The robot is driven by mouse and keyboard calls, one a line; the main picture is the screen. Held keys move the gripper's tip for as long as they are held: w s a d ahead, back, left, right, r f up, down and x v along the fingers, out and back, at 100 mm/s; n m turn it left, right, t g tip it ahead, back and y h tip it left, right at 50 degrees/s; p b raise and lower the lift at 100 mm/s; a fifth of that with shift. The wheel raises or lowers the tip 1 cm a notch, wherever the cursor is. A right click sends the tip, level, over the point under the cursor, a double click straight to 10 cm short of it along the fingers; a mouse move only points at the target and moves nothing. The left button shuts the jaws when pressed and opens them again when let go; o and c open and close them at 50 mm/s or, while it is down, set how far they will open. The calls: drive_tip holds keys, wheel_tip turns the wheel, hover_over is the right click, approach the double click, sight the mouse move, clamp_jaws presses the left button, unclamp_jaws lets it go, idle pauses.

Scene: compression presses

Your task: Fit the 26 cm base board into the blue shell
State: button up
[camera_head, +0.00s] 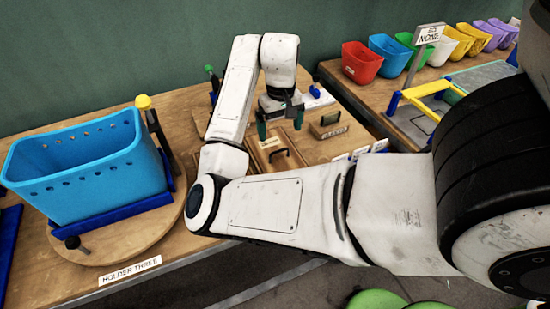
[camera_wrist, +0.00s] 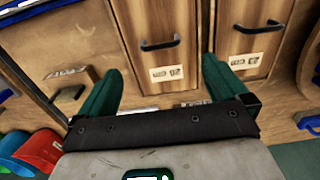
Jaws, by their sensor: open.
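The blue shell (camera_head: 85,170) is an open tub with a row of holes. It stands in a holder with blue bars on a round wooden turntable (camera_head: 110,243) at the left. Wooden boards with dark handles lie on the table: one board shows in the head view (camera_head: 272,143), below my gripper (camera_head: 280,125). In the wrist view, two handled boards, a left one (camera_wrist: 157,25) and a right one (camera_wrist: 245,25), lie side by side beyond my gripper (camera_wrist: 163,68). My gripper is open, its green fingers apart with nothing between them. The board labels are too small to read surely.
A smaller handled block (camera_head: 330,128) lies right of the boards. A sign (camera_head: 128,271) reads HOLDER THREE. Several coloured tubs, from a red one (camera_head: 361,63) onward, stand on the right table near a yellow-and-blue frame (camera_head: 420,92). A gap separates the tables.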

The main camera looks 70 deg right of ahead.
sight(279, 151)
wheel_tip(279, 151, down, 10)
drive_tip(key=shift+r+p, duration=0.1)
drive_tip(key=shift+p, duration=0.35)
drive_tip(key=c, duration=1.1)
drive_tip(key=shift+r, duration=0.1)
